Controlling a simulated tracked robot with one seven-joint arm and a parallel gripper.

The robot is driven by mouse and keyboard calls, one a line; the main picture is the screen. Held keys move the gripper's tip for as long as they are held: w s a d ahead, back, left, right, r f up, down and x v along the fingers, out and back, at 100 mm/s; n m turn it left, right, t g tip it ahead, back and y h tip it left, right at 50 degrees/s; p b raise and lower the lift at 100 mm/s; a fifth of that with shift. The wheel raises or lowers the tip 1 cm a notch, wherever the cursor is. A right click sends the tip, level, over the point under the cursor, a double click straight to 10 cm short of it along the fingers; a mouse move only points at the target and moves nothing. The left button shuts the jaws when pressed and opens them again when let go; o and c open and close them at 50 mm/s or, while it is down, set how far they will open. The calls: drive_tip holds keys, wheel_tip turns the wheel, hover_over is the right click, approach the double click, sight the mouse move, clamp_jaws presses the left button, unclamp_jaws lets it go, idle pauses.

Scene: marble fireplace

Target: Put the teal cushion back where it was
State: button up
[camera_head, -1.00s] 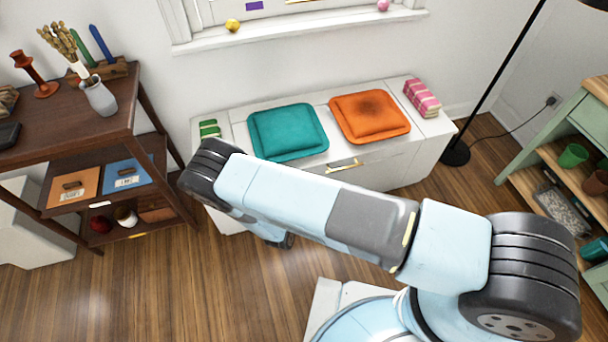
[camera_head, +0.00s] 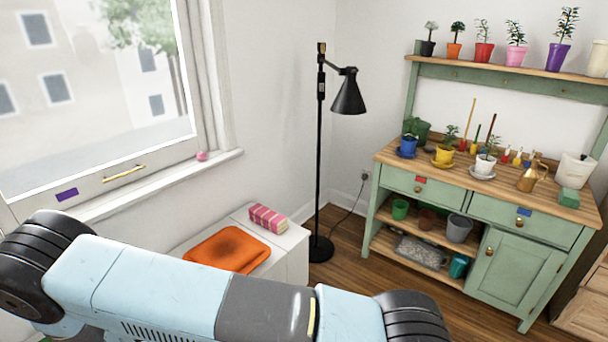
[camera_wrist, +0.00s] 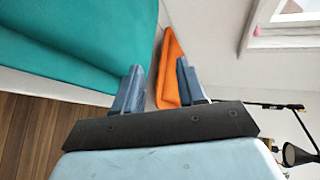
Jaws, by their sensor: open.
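The teal cushion (camera_wrist: 75,40) fills the upper left of the wrist view, lying on the white bench (camera_wrist: 65,88). It does not show in the head view now, where my arm covers the lower left. My gripper (camera_wrist: 158,80) is open, with nothing between its fingers. Its left finger is close to the teal cushion's edge; I cannot tell whether they touch. The orange cushion (camera_head: 228,249) lies on the bench in the head view. It also shows farther off beyond my fingers in the wrist view (camera_wrist: 170,68).
A pink striped bundle (camera_head: 268,218) sits at the bench's right end. A black floor lamp (camera_head: 319,160) stands just beyond it. A green potting bench (camera_head: 515,262) with pots is at the right. The window sill (camera_head: 150,187) runs above the bench. Wooden floor lies between bench and potting bench.

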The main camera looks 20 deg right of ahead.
drive_tip(key=w+d+r+n+g+y, duration=0.15)
drive_tip(key=w+r, duration=0.35)
drive_tip(key=r, duration=0.6)
drive_tip(key=w+d+r+n+g+y, duration=0.1)
drive_tip(key=w+d+r+n+g, duration=0.2)
drive_tip(key=r, duration=0.8)
drive_tip(key=d+r+n+g+y, duration=0.1)
drive_tip(key=d+r+n, duration=0.1)
drive_tip(key=d+r, duration=0.55)
drive_tip(key=d+r+n+y, duration=0.15)
drive_tip(key=d+r, duration=0.25)
drive_tip(key=r, duration=0.6)
drive_tip(key=s+d+r+n+g, duration=0.2)
drive_tip(key=s+d+r+n, duration=0.5)
drive_tip(key=s+d+r, duration=0.75)
drive_tip(key=s+d+n+h, duration=0.4)
drive_tip(key=s+d, duration=1.1)
drive_tip(key=s, duration=0.3)
drive_tip(key=shift+s+d+r+g, duration=0.2)
drive_tip(key=shift+s+r+g, duration=0.05)
drive_tip(key=shift+r+g, duration=0.2)
